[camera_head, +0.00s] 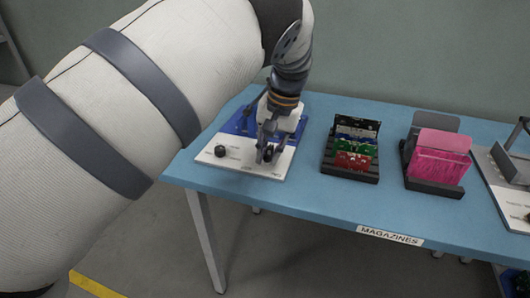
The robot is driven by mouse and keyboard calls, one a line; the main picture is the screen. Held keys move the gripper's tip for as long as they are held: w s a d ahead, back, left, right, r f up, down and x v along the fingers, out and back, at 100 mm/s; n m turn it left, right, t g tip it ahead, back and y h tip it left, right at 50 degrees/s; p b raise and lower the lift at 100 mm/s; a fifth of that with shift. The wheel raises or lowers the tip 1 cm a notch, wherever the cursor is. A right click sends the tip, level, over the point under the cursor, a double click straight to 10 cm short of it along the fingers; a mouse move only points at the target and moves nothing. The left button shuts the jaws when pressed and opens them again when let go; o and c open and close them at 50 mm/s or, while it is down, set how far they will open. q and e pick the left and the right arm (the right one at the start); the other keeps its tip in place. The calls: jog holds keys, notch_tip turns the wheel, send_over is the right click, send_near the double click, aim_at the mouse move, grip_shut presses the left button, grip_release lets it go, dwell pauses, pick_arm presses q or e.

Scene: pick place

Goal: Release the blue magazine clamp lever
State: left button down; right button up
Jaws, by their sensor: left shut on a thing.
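A fixture with a white base plate (240,164) and a blue part (236,122) stands on the left end of the table. My left gripper (265,153) reaches down over the front right of this plate. Its fingers are shut around a small dark lever or knob there, which they largely hide. I take this to be the clamp lever. A black knob (220,151) shows at the plate's left. The gripper covers part of the blue section. My right gripper is not in view.
On the blue table (310,195), a black rack (348,176) holds several coloured boards. Right of it, a dark holder (432,188) carries pink boards (440,157). Another white-based fixture (514,205) is at the right edge. A label (390,236) reads MAGAZINES.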

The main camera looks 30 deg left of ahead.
pick_arm(q)
jog(key=shift+w+d+n+g+b, duration=0.1)
jog(key=shift+w+d+n+b, duration=0.15)
jog(key=shift+n, duration=0.5)
jog(key=shift+w+d+n+g+b, duration=0.1)
jog(key=shift+w+d+n+b, duration=0.15)
jog(key=shift+n, duration=0.45)
jog(key=shift+w+d+n+g+b, duration=0.15)
jog(key=shift+d+n+b, duration=0.15)
jog(key=shift+n, duration=0.45)
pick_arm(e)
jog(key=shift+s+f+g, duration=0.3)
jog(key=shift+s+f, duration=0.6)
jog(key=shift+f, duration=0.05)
pick_arm(q)
jog(key=c, duration=1.5)
grip_release()
jog(key=shift+w, duration=0.1)
jog(key=v, duration=1.2)
jog(key=shift+a, duration=0.3)
